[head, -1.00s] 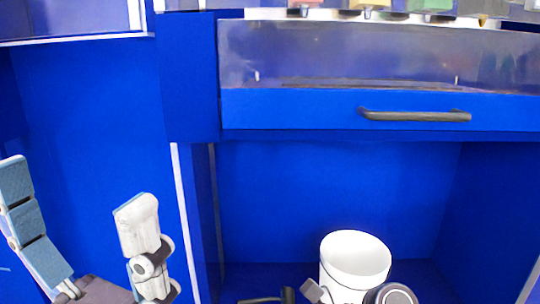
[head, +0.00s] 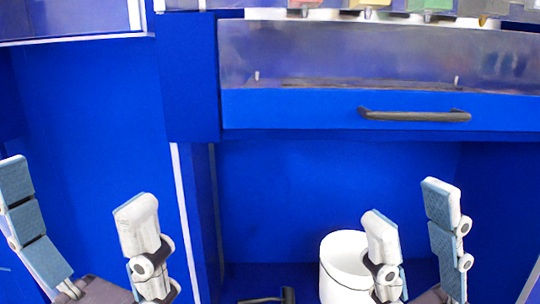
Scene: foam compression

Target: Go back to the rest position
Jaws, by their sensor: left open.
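My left gripper (head: 78,190) stands at the lower left with its two padded fingers wide apart and nothing between them. My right gripper (head: 411,198) stands at the lower right, fingers pointing up and apart, with nothing visible between them. Its left finger overlaps the right side of a white cylindrical container (head: 339,270) in the picture. The container stands upright in the blue recess, and part of it is hidden behind that finger. Whether the finger touches it cannot be told.
A blue drawer front (head: 290,106) with a dark bar handle (head: 415,116) spans above the recess. Several coloured items show along the top edge. A dark handle-like part (head: 268,298) lies at the bottom. A pale-edged upright panel (head: 185,215) separates the two grippers.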

